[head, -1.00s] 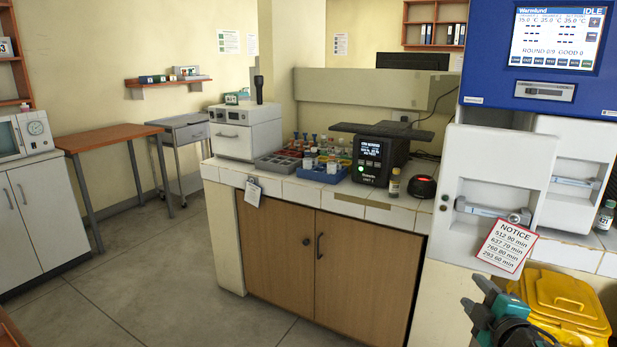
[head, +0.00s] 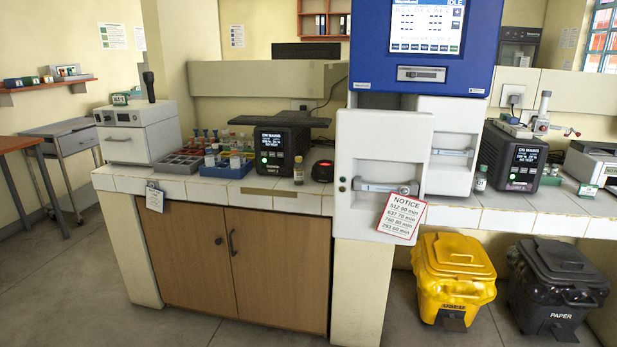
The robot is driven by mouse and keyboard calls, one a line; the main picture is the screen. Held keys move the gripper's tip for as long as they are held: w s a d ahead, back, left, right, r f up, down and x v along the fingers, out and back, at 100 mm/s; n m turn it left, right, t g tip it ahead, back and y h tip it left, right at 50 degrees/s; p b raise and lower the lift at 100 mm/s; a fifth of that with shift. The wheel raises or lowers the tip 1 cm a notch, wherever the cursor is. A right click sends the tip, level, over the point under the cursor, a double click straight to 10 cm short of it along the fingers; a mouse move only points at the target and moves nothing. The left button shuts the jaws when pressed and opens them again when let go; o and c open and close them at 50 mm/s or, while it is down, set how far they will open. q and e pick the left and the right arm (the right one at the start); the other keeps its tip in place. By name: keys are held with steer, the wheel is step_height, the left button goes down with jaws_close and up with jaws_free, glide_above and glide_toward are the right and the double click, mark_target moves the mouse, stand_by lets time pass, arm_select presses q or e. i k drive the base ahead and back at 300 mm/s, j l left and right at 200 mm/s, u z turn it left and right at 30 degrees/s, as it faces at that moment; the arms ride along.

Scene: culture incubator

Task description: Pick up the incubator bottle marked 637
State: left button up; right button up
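No label reading 637 can be made out on any bottle. The blue-topped incubator (head: 372,50) has its display showing IDLE, above two white door-like units with handles (head: 385,187). A notice (head: 400,215) hanging there lists 637 with 70 min. A small bottle (head: 298,172) stands left of the incubator, and another bottle (head: 480,180) stands right of it; their labels are too small to read. Several small bottles stand in and around a blue tray (head: 228,171) on the left counter. Neither of my grippers is in view.
Another black device (head: 508,158) is on the right counter. Yellow (head: 452,275) and black (head: 555,285) bins stand under the right counter. Floor at the lower left is clear.

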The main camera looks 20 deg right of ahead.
mark_target(234, 159)
steer(key=l, duration=0.4)
steer(key=i+l+z, duration=0.15)
steer(key=i+l, duration=0.55)
steer(key=i+j+z, duration=0.1)
steer(key=i+j, duration=0.2)
steer(key=i, duration=0.2)
steer(key=i+j+z, duration=0.15)
steer(key=i+j, duration=0.6)
steer(key=j, duration=0.15)
steer(key=i+j+z, duration=0.1)
steer(key=i+j, duration=0.6)
steer(key=j, duration=0.25)
steer(key=z, duration=0.05)
